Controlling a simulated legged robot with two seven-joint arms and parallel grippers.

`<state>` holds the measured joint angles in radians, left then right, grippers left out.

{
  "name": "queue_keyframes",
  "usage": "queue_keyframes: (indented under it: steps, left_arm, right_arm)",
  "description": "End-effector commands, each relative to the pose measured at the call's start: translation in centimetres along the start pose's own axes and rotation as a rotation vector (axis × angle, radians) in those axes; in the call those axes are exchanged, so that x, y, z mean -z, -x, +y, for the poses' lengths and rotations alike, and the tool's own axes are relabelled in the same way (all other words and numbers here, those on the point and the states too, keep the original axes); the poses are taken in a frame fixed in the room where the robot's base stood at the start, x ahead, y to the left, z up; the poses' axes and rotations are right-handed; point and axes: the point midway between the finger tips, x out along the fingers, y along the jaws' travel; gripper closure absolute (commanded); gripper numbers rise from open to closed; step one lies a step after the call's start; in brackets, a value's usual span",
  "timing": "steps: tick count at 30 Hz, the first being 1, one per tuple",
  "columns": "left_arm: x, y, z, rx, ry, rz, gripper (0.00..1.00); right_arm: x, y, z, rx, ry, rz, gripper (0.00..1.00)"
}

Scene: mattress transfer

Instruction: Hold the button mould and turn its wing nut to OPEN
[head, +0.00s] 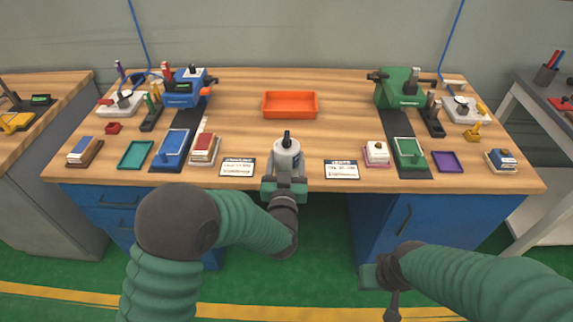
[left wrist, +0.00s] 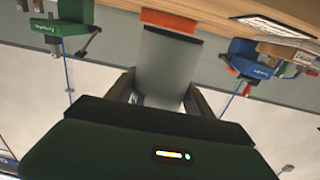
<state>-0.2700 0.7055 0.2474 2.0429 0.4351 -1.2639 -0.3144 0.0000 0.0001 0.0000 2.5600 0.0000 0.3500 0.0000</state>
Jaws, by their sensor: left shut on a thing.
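The button mould is a grey cylinder (head: 287,157) at the front middle of the bench. A small dark upright piece (head: 287,138), which looks like the wing nut, stands on its top. Any OPEN marking is too small to read. My left gripper (head: 285,184) is shut on the mould from the front edge side. In the left wrist view the grey mould body (left wrist: 165,65) sits between the two fingers; its wing nut is not visible there. My right gripper (head: 376,277) is low in front of the bench, apart from the mould; its jaws cannot be made out.
An orange tray (head: 290,117) lies behind the mould. Printed cards (head: 238,167) (head: 342,170) lie on either side. A blue press (head: 186,92) stands back left and a green press (head: 398,90) back right, with small trays and blocks before them.

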Motion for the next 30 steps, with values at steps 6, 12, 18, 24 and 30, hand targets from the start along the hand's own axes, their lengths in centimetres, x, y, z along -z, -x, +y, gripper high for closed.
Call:
queue_keyframes:
  steps: [6, 12, 18, 24, 30]
  left_arm:
    - [0.1, -1.5, -0.1, 0.002, 0.001, 0.005, 1.0]
    - [0.2, -2.9, -0.1, 0.001, 0.001, 0.006, 1.0]
    - [0.2, -4.2, -0.1, 0.001, 0.001, 0.006, 1.0]
    - [0.2, -5.5, -0.1, 0.001, 0.0, 0.005, 1.0]
    - [0.1, -6.9, -0.2, 0.001, 0.0, 0.005, 1.0]
  right_arm:
    - [-0.1, -0.2, 0.0, 0.0, 0.0, 0.0, 0.64]
    - [-0.1, -0.5, 0.0, 0.0, 0.0, 0.0, 0.64]
    - [-0.2, -0.7, 0.0, 0.0, 0.0, 0.0, 0.64]
    - [-0.2, -0.9, 0.0, 0.0, 0.0, 0.0, 0.64]
    - [-0.3, -1.1, 0.0, 0.0, 0.0, 0.0, 0.64]
